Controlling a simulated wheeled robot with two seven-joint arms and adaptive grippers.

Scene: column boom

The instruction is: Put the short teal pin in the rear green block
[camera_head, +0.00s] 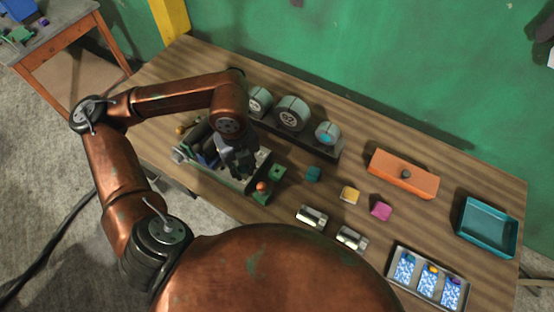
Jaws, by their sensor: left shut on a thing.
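My left gripper (241,172) points down over the grey open bin (232,183) at the left of the table. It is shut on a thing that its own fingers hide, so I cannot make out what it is. I see no short teal pin for certain. The rear green block (277,173) stands just right of the bin, with a dark spot on its top that looks like a hole. The front green block (261,199) stands nearer to me with an orange round piece on it. My right gripper is not in view.
A teal cube (313,173), a yellow block (350,194) and a magenta block (381,211) lie mid-table. Behind stands a rack of round gauges (291,115). An orange box (403,174), a teal tray (487,228) and a compartment tray (427,280) are at right.

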